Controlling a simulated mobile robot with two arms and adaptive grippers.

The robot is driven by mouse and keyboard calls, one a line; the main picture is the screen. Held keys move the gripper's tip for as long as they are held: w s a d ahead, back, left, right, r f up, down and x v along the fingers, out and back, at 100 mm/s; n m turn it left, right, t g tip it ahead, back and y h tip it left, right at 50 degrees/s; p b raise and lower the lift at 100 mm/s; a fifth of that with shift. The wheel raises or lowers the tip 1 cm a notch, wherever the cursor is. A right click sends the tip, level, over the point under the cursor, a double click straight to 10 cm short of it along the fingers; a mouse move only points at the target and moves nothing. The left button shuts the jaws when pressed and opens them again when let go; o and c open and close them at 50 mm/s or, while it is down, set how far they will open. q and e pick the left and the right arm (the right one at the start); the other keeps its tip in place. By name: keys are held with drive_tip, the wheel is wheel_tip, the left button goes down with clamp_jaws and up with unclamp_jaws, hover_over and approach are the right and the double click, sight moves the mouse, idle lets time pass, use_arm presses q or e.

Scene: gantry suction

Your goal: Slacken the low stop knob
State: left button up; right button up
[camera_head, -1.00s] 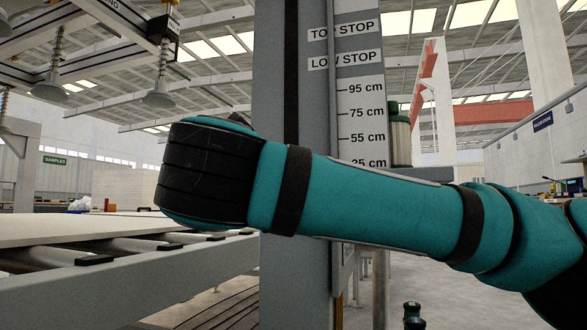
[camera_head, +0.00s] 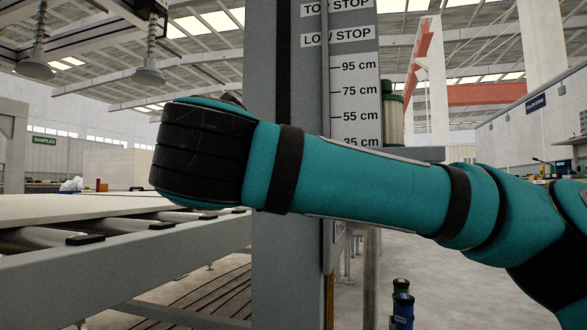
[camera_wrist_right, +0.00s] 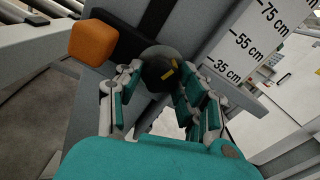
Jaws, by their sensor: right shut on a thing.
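In the right wrist view, a round dark knob (camera_wrist_right: 157,70) with a yellow mark sits on the grey post (camera_wrist_right: 92,98). My right gripper (camera_wrist_right: 155,82) is shut on the knob, with its teal and grey fingers on both sides of it. In the head view my right arm crosses in front of the post (camera_head: 262,262) and hides the knob and the gripper. The post carries a LOW STOP label (camera_head: 337,37) above a centimetre scale (camera_head: 355,95). My left gripper is not in view.
An orange block (camera_wrist_right: 92,43) on a black piece is close beside the knob. A roller conveyor (camera_head: 120,270) with a pale board (camera_head: 90,207) runs along the left. Suction cups (camera_head: 147,77) hang at upper left. A green-capped cylinder (camera_head: 392,115) stands right of the scale.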

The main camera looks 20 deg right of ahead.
drive_tip(key=shift+n, duration=0.3)
drive_tip(key=shift+n+p, duration=1.3)
drive_tip(key=shift+n, duration=1.8)
drive_tip(key=o, duration=1.2)
drive_tip(key=shift+c, duration=0.2)
